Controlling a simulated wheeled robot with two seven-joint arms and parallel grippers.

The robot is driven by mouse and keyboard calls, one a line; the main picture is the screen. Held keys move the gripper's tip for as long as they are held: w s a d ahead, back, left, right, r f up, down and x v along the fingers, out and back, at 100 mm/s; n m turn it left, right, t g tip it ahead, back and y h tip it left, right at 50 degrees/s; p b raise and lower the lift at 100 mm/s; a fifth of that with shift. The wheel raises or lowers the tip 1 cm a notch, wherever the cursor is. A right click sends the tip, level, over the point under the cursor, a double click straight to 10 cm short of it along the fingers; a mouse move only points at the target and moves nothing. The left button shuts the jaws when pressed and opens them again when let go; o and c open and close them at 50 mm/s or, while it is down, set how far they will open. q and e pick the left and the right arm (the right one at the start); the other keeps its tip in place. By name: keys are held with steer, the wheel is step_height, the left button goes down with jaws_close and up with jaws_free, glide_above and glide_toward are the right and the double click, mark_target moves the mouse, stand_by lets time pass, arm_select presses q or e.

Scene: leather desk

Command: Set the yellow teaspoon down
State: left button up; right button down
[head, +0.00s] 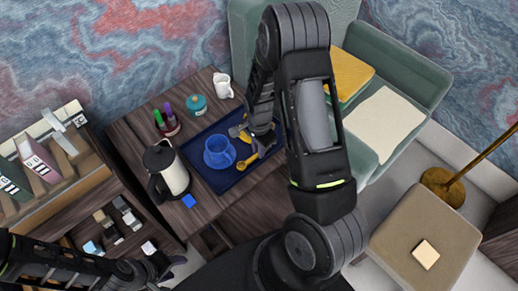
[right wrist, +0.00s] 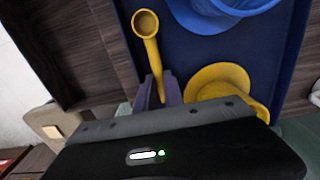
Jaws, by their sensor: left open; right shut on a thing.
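The yellow teaspoon (right wrist: 148,38) is held by its handle between the purple fingers of my right gripper (right wrist: 158,90). Its bowl points away from the gripper, over the dark blue tray (right wrist: 181,55). In the head view the teaspoon (head: 246,161) is over the tray's front right part, right of the blue cup (head: 218,151). My right gripper (head: 264,143) is partly hidden by its arm. I cannot tell whether the teaspoon touches the tray. My left gripper (head: 172,266) is open and empty, low at the left, off the desk.
A yellow cup and saucer (right wrist: 221,84) are close beside my right gripper. A kettle (head: 171,170), a blue cube (head: 189,201), a pen holder (head: 169,127), a teal pot (head: 196,105) and a white mug (head: 222,85) stand around the tray. The desk's front right (head: 253,206) is clear.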

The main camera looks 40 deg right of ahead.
steer(key=shift+f, duration=0.1)
steer(key=shift+f, duration=0.15)
steer(key=c, duration=1.7)
jaws_free()
step_height(320, 180, up, 12)
steer(key=shift+r, duration=0.25)
